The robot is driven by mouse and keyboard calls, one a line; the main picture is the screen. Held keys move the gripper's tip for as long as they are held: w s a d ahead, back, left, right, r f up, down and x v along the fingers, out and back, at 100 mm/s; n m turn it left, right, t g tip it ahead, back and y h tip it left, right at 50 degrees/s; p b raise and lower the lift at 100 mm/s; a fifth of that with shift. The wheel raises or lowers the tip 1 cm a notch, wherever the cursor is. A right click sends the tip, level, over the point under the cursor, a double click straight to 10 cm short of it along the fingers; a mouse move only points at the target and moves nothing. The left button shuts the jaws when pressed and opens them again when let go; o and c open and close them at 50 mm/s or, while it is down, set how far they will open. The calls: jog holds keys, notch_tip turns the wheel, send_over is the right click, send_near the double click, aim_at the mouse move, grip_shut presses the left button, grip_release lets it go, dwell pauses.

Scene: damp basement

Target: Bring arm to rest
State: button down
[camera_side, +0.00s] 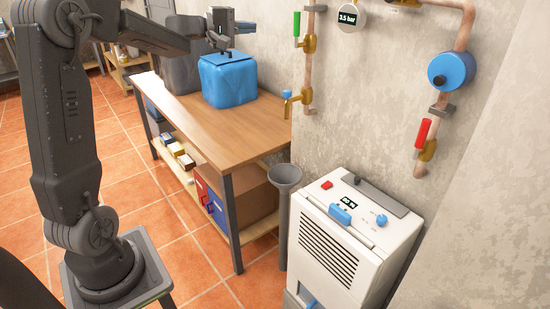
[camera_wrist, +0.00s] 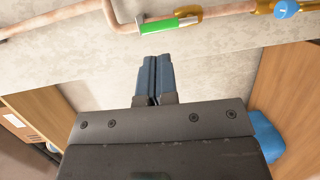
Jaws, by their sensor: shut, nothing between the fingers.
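My gripper (camera_wrist: 154,59) is shut and empty in the wrist view, its two fingers together against the plastered wall. In the side view my gripper (camera_side: 242,28) is at the end of my dark arm, above and close to a blue container (camera_side: 229,80) on the wooden workbench (camera_side: 170,110). Whether it touches the container cannot be told. Part of the blue container also shows at the lower right of the wrist view (camera_wrist: 266,140).
Copper pipes with a green-handled valve (camera_side: 297,26), a red-handled valve (camera_side: 422,134) and a blue round device (camera_side: 451,70) run along the wall. A white dehumidifier (camera_side: 345,245) and a grey funnel-topped pipe (camera_side: 284,215) stand right of the bench. The bench front is clear.

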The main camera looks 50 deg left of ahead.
jog(key=s+d+f+m+g+h, duration=0.15)
jog(key=s+d+m+g, duration=0.3)
jog(key=d, duration=0.65)
jog(key=s+d+f+m+g, duration=0.25)
jog(key=s+d, duration=0.25)
jog(key=d, duration=0.6)
jog(key=s+d+f+m+g+y, duration=0.1)
jog(key=s+f+m+g+y, duration=0.1)
jog(key=s, duration=0.7)
jog(key=s+d+f+m+g+y, duration=0.1)
jog(key=s+f+m+y, duration=0.3)
jog(key=s+f, duration=0.4)
jog(key=shift+s+d+f+m+g, duration=0.25)
jog(key=shift+s+d+m+g, duration=0.15)
jog(key=shift+s+d+m, duration=0.5)
